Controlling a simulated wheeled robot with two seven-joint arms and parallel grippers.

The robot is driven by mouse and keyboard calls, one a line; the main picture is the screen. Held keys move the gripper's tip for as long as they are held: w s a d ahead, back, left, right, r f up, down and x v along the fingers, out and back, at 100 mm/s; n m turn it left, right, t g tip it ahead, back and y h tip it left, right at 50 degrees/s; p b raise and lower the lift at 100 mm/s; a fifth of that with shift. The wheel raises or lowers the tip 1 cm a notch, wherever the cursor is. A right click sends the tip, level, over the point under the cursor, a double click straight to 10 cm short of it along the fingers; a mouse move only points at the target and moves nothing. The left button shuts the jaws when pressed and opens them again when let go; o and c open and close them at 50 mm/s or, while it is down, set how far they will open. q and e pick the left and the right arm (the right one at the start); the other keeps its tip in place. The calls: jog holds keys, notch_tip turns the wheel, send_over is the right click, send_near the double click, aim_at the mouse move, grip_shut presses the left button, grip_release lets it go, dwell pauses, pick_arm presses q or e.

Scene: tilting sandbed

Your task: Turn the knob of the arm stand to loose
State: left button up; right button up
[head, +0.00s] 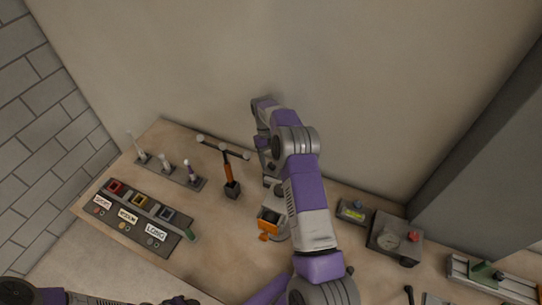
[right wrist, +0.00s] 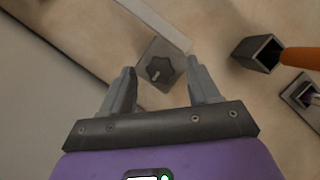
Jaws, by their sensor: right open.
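In the right wrist view, the dark lobed knob (right wrist: 159,70) of the arm stand sits on a small grey square block, with a short pale mark on it. A pale bar (right wrist: 155,22) of the stand runs away from the block. My right gripper (right wrist: 160,67) is open, its fingers on either side of the knob in the picture; I see no contact. In the head view, my right arm hides the knob and much of the arm stand (head: 278,207); an orange part (head: 268,220) shows at its front. My left arm shows at the bottom left, its fingers unclear.
A dark square holder with an orange-handled tool (head: 229,175) stands close left of the stand. Farther left are a rack of upright pieces (head: 172,172) and a labelled tray (head: 130,222). A gauge box (head: 395,238) is at right. The wall is close behind.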

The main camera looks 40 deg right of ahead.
jog(key=v, duration=0.7)
jog(key=shift+r, duration=0.2)
jog(key=shift+w+p, duration=0.1)
jog(key=shift+p, duration=0.25)
